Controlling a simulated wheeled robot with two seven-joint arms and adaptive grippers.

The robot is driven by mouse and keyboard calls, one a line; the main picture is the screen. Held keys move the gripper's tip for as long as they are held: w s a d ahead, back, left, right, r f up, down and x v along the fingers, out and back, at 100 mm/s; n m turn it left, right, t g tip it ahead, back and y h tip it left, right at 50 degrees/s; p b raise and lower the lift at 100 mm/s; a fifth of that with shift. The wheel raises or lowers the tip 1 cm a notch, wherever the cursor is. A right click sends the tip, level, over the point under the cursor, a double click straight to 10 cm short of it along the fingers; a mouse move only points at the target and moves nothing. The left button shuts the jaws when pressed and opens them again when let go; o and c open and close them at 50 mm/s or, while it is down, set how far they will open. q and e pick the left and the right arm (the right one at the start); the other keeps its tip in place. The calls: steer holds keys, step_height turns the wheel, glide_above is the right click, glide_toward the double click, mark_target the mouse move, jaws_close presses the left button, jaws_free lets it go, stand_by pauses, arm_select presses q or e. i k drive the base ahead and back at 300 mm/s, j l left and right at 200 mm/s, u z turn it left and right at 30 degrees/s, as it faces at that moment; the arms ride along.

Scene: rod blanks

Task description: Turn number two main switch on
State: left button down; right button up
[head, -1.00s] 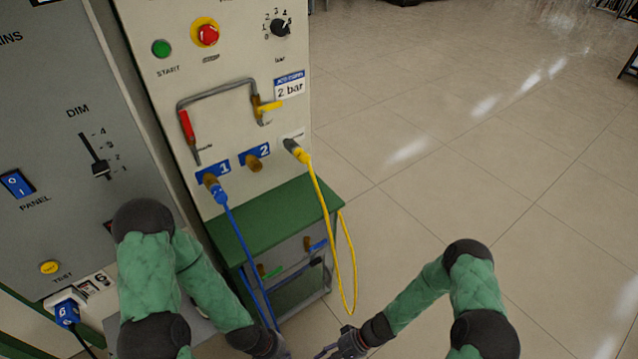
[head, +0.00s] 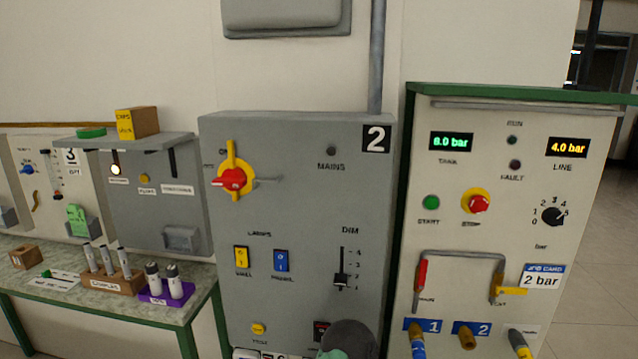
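The grey number two panel (head: 300,220) stands in the middle of the head view, with a black "2" plate (head: 376,139) at its top right. Its main switch (head: 232,180) is a red handle on a yellow part at the upper left. The red handle lies roughly level, the yellow part is upright, and a thin grey piece sticks out to the right. The lettering around the switch is too small or covered to read fully. The MAINS lamp (head: 330,152) is dark. Neither gripper is in view; part of my arm shows at the bottom edge.
A cream compressor panel (head: 500,240) with several knobs and hoses stands close at the right. A workbench (head: 200,297) with a wooden block of rods (head: 110,282) and a purple holder (head: 168,293) is at the left. A shelf (head: 125,143) juts out left of the switch.

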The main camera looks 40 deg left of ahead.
mark_target(233, 178)
steer(key=u, duration=2.05)
